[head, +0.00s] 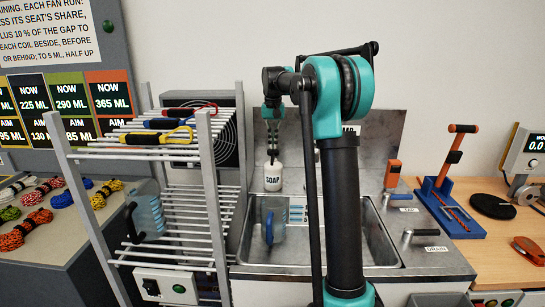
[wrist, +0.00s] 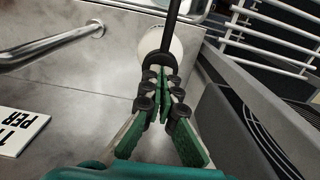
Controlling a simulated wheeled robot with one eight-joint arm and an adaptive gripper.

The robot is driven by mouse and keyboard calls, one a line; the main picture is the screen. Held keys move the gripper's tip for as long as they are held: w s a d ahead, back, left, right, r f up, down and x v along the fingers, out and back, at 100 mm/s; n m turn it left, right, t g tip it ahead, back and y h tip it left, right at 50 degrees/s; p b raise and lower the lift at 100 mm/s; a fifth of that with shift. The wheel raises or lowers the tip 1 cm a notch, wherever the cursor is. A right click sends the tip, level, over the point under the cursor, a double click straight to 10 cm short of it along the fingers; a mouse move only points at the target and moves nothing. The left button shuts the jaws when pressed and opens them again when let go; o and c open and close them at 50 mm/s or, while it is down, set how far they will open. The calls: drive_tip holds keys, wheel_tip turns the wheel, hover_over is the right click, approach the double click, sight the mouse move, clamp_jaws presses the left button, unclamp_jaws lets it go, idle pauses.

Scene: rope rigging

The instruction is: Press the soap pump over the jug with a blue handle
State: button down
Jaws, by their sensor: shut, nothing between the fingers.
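The white soap bottle (head: 272,178), labelled SOAP, stands at the back left of the sink in the head view. My gripper (head: 272,158) points down directly above it, fingers shut and empty. In the wrist view the shut fingertips (wrist: 163,72) lie over the white round bottle (wrist: 158,44), and a dark rod runs away from it. The pump head is largely hidden by the fingers, and I cannot tell whether they touch it. A clear jug with a blue handle (head: 273,212) stands in the sink in front of the bottle.
A drying rack (head: 211,170) with rope coils on top and a dark-handled jug (head: 149,215) stands left. The metal sink (head: 385,245) has DRAIN and TAP levers at right. A blue stand (head: 450,205) sits on the wooden bench.

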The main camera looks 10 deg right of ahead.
drive_tip(key=shift+f, duration=1.3)
drive_tip(key=shift+r, duration=1.8)
wheel_tip(320, 180, up, 6)
drive_tip(key=shift+s, duration=0.1)
